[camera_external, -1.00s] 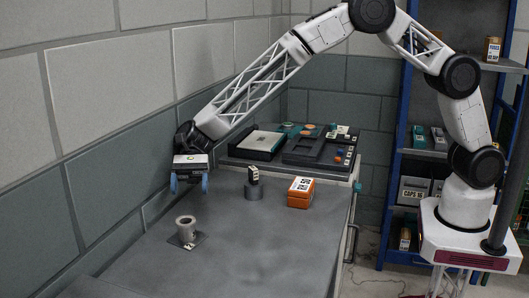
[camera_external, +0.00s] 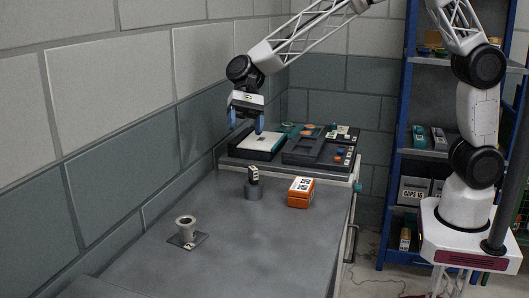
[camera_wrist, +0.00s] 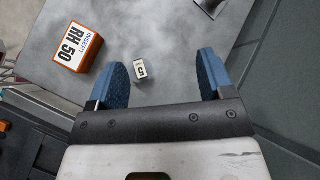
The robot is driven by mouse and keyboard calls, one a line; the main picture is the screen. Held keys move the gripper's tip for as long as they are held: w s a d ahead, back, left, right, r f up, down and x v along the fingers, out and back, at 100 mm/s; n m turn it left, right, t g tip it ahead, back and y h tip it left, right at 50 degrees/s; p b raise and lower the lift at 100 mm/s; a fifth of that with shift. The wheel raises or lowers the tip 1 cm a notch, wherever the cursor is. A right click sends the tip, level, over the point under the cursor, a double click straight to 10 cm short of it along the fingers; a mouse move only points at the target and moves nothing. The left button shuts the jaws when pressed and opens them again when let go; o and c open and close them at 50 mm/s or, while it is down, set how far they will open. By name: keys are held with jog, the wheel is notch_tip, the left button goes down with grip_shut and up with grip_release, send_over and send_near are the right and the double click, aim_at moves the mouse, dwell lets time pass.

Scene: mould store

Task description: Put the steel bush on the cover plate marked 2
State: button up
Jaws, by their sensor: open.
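The steel bush (camera_external: 186,227) is a light grey hollow cylinder, upright on a small dark square plate (camera_external: 202,237) at the front left of the bench. The plate has a white mark on its front corner, too small to read surely. Part of a grey cylinder, apparently the bush, shows at the top edge of the wrist view (camera_wrist: 208,5). My gripper (camera_external: 247,124) is open and empty, high above the back of the bench and well away from the bush. Its blue fingers also show spread in the wrist view (camera_wrist: 165,78).
Trays (camera_external: 292,160) fill the back. The front right is clear.

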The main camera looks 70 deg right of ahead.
jog(key=s+d+r+n+t+h, duration=0.1)
jog(key=s+d+r, duration=0.2)
jog(key=s+d, duration=0.25)
jog(key=s+d+r+n+h, duration=0.1)
jog(key=s+d+r+n, duration=0.15)
jog(key=s+d, duration=0.3)
jog(key=s+d+n+t+h, duration=0.2)
jog(key=s+d+n+h, duration=0.1)
jog(key=s+d, duration=0.8)
jog(key=s+d+n+t+h, duration=0.2)
jog(key=s+d, duration=1)
jog(key=s, duration=0.8)
jog(key=shift+d+r+n+t+h, duration=0.15)
jog(key=shift+d+n+t+h, duration=0.25)
jog(key=shift+h, duration=0.7)
jog(key=shift+a, duration=0.1)
